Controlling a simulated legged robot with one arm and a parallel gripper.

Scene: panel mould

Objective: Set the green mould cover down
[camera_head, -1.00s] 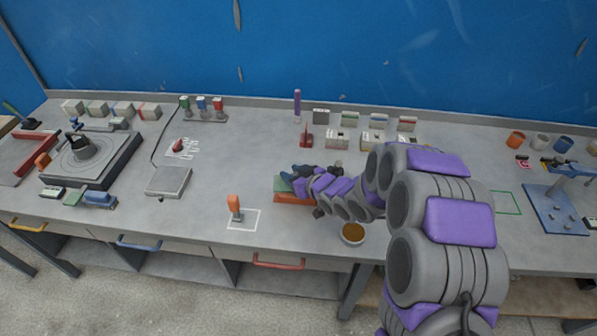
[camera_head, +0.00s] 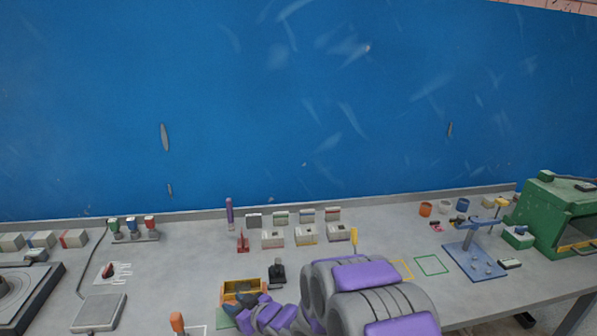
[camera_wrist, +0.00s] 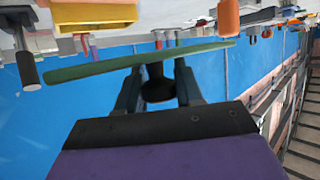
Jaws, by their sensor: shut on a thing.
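The green mould cover (camera_wrist: 95,68) shows nearly edge-on in the wrist view, as a thin tilted plate across my fingertips. My gripper (camera_wrist: 157,75) is shut on it, with a dark part of it between the fingers. In the head view my gripper (camera_head: 240,304) is low in the middle, and a green corner of the cover (camera_head: 224,319) shows at its left. The orange mould (camera_head: 243,286) stands just behind the gripper, its top uncovered and its inside yellowish. A green outlined square (camera_head: 431,265) lies empty on the bench, to the right of my arm.
A yellow outline (camera_head: 402,270) lies beside the green one, near a yellow-handled tool (camera_head: 354,240). A blue stand (camera_head: 474,262) is to the right. A dark upright item (camera_head: 277,271) stands beside the mould. Small boxes (camera_head: 305,236) line the back. A grey scale (camera_head: 99,311) is at left.

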